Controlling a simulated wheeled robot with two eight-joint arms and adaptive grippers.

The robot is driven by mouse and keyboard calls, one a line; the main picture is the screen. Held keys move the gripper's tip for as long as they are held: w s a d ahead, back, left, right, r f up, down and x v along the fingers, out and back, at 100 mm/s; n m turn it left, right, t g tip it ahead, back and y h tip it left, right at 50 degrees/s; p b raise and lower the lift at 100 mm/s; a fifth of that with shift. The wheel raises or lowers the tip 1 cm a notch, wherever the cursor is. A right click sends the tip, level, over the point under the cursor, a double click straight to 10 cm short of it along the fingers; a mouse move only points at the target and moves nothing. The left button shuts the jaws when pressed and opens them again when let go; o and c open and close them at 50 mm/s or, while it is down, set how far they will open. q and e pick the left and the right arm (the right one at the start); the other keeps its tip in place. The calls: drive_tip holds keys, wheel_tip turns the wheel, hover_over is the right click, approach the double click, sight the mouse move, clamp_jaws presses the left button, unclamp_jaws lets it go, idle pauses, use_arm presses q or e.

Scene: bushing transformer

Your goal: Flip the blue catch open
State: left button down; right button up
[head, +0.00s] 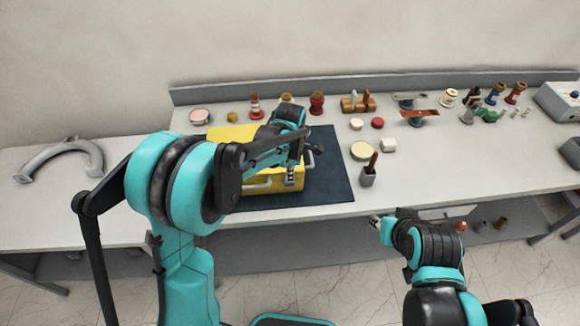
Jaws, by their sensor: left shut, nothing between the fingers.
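A yellow box (271,182) stands on a dark mat on the bench. Its front has a pale handle, and another shows at its right side. My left arm crosses in front of the box and hides much of its top and front. My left gripper (293,177) is shut and empty, pointing down at the box's front right part. I cannot tell whether it touches the box. I cannot make out the blue catch; it is hidden or too small. My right gripper (376,220) is in front of the bench's front edge, away from the box; its fingers are too small to read.
The dark mat (334,180) has free room right of the box. A grey cup with a brown-handled tool (368,178) stands right of the mat. Several small parts line the back. A grey curved part (60,157) lies at left. A grey device (560,101) stands far right.

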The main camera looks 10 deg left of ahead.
use_arm(q)
drive_tip(key=shift+f, duration=0.7)
drive_tip(key=shift+s+f+t+b, duration=0.1)
drive_tip(key=shift+s+t+b, duration=0.15)
drive_tip(key=shift+t+b, duration=0.05)
